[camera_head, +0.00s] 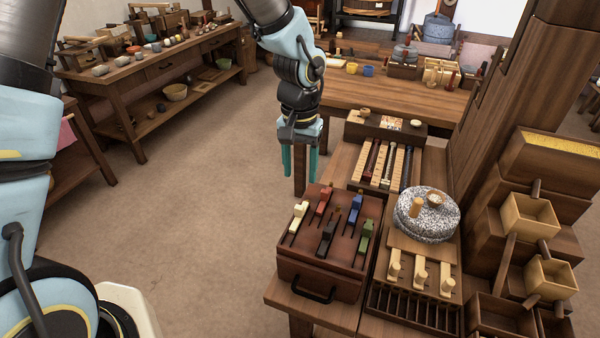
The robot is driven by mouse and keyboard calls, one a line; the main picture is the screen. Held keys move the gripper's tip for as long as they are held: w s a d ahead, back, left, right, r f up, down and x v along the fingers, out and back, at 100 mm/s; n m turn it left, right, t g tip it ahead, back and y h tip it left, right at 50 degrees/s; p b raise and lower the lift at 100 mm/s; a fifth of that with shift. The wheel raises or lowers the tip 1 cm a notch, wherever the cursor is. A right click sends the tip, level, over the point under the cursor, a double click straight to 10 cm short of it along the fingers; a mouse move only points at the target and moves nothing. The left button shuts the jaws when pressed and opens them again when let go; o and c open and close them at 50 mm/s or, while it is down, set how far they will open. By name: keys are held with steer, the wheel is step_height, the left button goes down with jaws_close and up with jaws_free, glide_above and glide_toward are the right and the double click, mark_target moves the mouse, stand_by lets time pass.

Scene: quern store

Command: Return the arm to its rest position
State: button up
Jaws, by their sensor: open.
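My gripper (299,163) hangs in the middle of the head camera view, pointing down, with its two teal fingers apart and nothing between them. My arm (296,68) reaches in from the top of the picture. The gripper is just behind and above the brown box (318,272) with coloured sliders on its top, and it appears apart from it. The brown box stands on the near left part of a low wooden bench (341,312).
A stone quern (427,215), peg levers (419,276) and a rack of rods (387,164) fill the bench. A wooden cabinet with small bins (529,217) stands right. A long workbench (160,68) is at back left. Open floor (185,190) lies left of my gripper.

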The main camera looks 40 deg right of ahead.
stand_by(0.3)
steer(key=w+a+r+n, duration=0.3)
steer(key=w+a, duration=0.3)
steer(key=a, duration=0.5)
steer(key=w+a+r+n, duration=0.25)
steer(key=w+a, duration=0.35)
steer(key=a, duration=0.4)
steer(key=s+a+r+n, duration=0.1)
steer(key=a+n, duration=0.1)
steer(key=a, duration=0.6)
steer(key=a+r+n+t, duration=0.1)
steer(key=a+r+n, duration=0.1)
steer(key=a, duration=0.7)
steer(key=shift+s+a+n+t, duration=0.25)
steer(key=shift+s+n+t, duration=0.05)
steer(key=shift+s+n, duration=0.05)
steer(key=shift+c, duration=0.6)
